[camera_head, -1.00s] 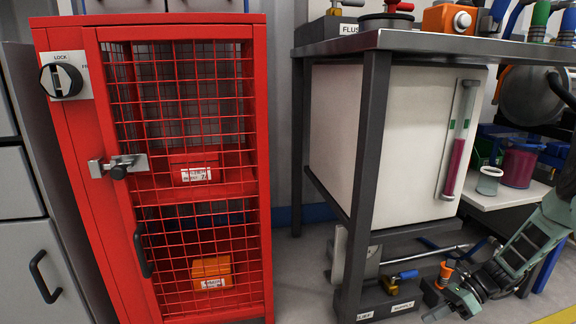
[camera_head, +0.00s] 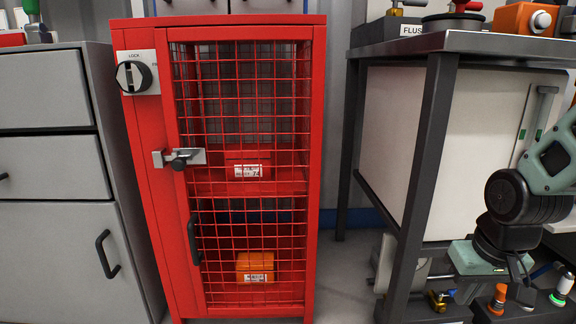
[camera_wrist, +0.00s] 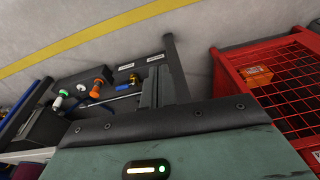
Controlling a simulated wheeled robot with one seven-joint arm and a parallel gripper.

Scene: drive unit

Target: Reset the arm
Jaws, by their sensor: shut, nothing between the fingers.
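My arm (camera_head: 545,165) is at the right edge of the head view, in front of the metal bench. It is green and black and bent, with its lower end hanging over small valves near the floor. In the wrist view, my gripper (camera_wrist: 156,86) shows as dark fingers beyond the green housing. They are shut, with nothing held. They point towards the floor area between the valve blocks and the red cabinet. The fingertips are hard to make out in the head view.
A red mesh cabinet (camera_head: 143,200) stands in the middle, its door shut, with an orange box (camera_head: 255,267) and a red box (camera_head: 246,170) inside. Grey drawers (camera_head: 50,158) stand left. A yellow floor line (camera_wrist: 95,37) shows.

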